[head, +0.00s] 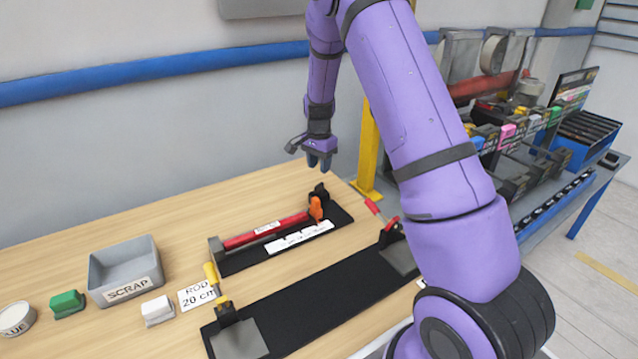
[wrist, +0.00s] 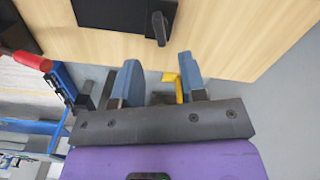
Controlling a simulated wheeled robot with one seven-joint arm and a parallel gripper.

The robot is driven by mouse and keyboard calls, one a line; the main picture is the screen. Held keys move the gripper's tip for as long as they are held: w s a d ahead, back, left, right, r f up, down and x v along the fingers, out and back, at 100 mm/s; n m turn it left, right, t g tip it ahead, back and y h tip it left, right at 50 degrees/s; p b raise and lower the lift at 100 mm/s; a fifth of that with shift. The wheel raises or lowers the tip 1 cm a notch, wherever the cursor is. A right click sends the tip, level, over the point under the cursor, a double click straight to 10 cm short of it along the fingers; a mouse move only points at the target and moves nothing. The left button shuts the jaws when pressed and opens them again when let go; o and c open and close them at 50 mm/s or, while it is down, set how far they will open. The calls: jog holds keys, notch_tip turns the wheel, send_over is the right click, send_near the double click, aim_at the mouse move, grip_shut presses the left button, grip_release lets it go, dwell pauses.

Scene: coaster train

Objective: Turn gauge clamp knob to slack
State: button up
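The gauge (head: 232,262) is a black base on the wooden table, holding a red bar (head: 265,232) with a white scale strip (head: 300,238) in front. At its right end are an orange part (head: 316,208) and a dark upright piece (head: 320,192); I cannot tell which is the clamp knob. In the wrist view a dark lever-like part (wrist: 159,28) shows beside a black plate (wrist: 125,14). My gripper (head: 319,163) is above and behind the gauge's right end, apart from it. In the wrist view its blue fingers (wrist: 158,66) are spread with nothing between them.
A second black fixture (head: 310,300) with yellow and red handles lies in front. A grey SCRAP bin (head: 125,270), a green block (head: 67,303), a white block (head: 157,310) and a rod card (head: 198,295) are at left. A yellow post (head: 367,150) stands close right of my gripper.

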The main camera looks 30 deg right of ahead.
aim_at(319, 184)
notch_tip(319, 184, down, 7)
jog(key=shift+r, duration=0.1)
jog(key=shift+c, duration=0.2)
grip_shut()
